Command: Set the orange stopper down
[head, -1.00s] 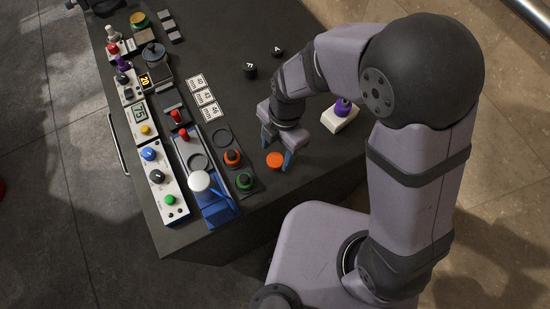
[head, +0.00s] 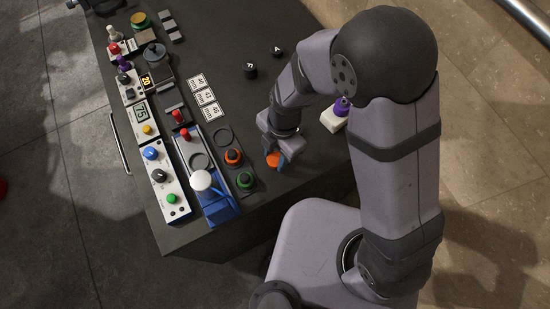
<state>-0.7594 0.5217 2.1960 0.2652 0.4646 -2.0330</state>
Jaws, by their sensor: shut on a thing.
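The orange stopper (head: 273,160) shows as a small orange disc low over the dark table, near its front edge.
A blue press with a white round knob (head: 200,180) and several control panels (head: 168,185) stand to the left. Label cards (head: 205,96) lie above. A white block with a purple top (head: 335,119) stands right. Two black pieces (head: 250,71) stand behind. Bare table lies between the cards and my gripper.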

